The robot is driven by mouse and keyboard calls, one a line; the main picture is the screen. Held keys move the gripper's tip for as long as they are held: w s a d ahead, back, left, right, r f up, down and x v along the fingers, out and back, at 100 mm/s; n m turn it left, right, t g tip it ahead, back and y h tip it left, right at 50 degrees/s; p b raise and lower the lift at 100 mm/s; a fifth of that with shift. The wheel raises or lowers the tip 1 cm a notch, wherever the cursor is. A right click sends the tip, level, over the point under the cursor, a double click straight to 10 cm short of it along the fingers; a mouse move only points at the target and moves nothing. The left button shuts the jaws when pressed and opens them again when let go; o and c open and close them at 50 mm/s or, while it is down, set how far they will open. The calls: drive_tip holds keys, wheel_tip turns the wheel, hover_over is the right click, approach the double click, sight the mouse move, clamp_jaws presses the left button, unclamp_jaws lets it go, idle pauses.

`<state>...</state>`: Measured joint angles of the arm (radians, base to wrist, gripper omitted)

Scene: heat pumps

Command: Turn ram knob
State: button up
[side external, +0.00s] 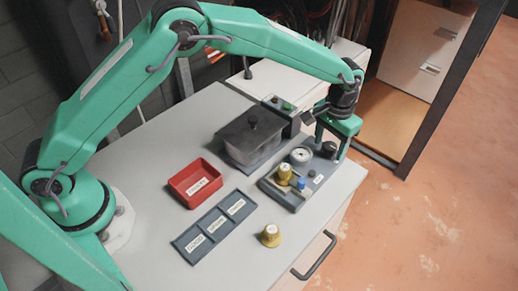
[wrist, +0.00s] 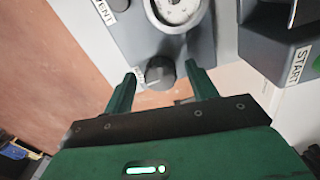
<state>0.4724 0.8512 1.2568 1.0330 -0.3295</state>
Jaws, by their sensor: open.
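A round black knob (side external: 329,148) sits at the far right corner of the grey control panel (side external: 290,196). It shows in the wrist view (wrist: 160,73) with a small white label beside it that I cannot read, so I cannot confirm that it is the ram knob. My gripper (side external: 329,142) is pointed down over this knob. In the wrist view my gripper (wrist: 161,74) is open, with one green finger on each side of the knob and a gap visible to each. Whether the fingertips are level with the knob or above it I cannot tell.
A gauge (side external: 300,155), a yellow knob (side external: 284,174) and a blue piece (side external: 301,183) are on the panel. A box with a START label (wrist: 298,65) stands close by. A dark lidded pot (side external: 250,140), red tray (side external: 195,183) and loose yellow knob (side external: 271,236) are on the table.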

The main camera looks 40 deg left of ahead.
sight(329, 146)
drive_tip(key=c, duration=1)
drive_tip(key=shift+m, duration=0.4)
drive_tip(key=o, duration=1)
drive_tip(key=shift+r, duration=0.1)
drive_tip(key=shift+r, duration=3.85)
